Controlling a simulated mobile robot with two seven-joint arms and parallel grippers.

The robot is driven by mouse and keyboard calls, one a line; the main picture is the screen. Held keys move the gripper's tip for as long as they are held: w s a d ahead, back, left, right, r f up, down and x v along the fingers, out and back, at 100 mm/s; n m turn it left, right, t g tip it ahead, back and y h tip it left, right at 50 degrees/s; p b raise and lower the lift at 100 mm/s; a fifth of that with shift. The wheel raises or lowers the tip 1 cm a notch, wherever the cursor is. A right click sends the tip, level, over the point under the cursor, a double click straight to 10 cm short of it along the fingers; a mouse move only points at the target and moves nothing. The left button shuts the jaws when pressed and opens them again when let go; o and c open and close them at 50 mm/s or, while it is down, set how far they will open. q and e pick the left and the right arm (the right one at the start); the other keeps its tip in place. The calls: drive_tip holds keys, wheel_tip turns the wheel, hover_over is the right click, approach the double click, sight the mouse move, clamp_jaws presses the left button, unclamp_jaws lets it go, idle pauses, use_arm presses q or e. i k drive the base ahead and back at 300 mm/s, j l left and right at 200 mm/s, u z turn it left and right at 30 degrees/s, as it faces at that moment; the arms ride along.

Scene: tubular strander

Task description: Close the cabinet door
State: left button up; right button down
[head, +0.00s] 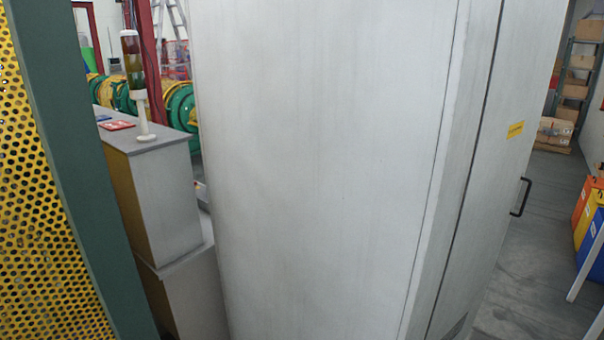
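A tall light-grey cabinet (320,160) fills the middle of the head view, very close to me, with its broad plain side towards me. Its door (490,190) is on the narrow face at the right, seen at a steep slant. The door has a black bar handle (520,197) near its far edge and a small yellow label (515,129). A thin dark seam runs down between the door and the cabinet body. From this angle I cannot tell whether the door is fully shut or slightly ajar. Neither gripper is in view.
A yellow perforated guard (40,200) with a green post (85,170) stands close at left. Behind it is a grey console (165,200) with a signal lamp (135,85). Colored bins (590,225) stand at right. Grey floor (540,270) is clear between door and bins.

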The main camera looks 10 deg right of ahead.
sight(527, 36)
drive_tip(key=i+l, duration=0.15)
drive_tip(key=l, duration=0.5)
drive_tip(key=i+l, duration=0.1)
drive_tip(key=l, duration=0.5)
drive_tip(key=i+l, duration=0.15)
drive_tip(key=l, duration=0.5)
drive_tip(key=i+l, duration=0.15)
drive_tip(key=l, duration=0.5)
drive_tip(key=i+l, duration=0.1)
drive_tip(key=l, duration=0.5)
drive_tip(key=i+l, duration=0.15)
drive_tip(key=l, duration=0.5)
drive_tip(key=i+l, duration=0.15)
drive_tip(key=l, duration=0.5)
drive_tip(key=i+l, duration=0.1)
drive_tip(key=l, duration=0.5)
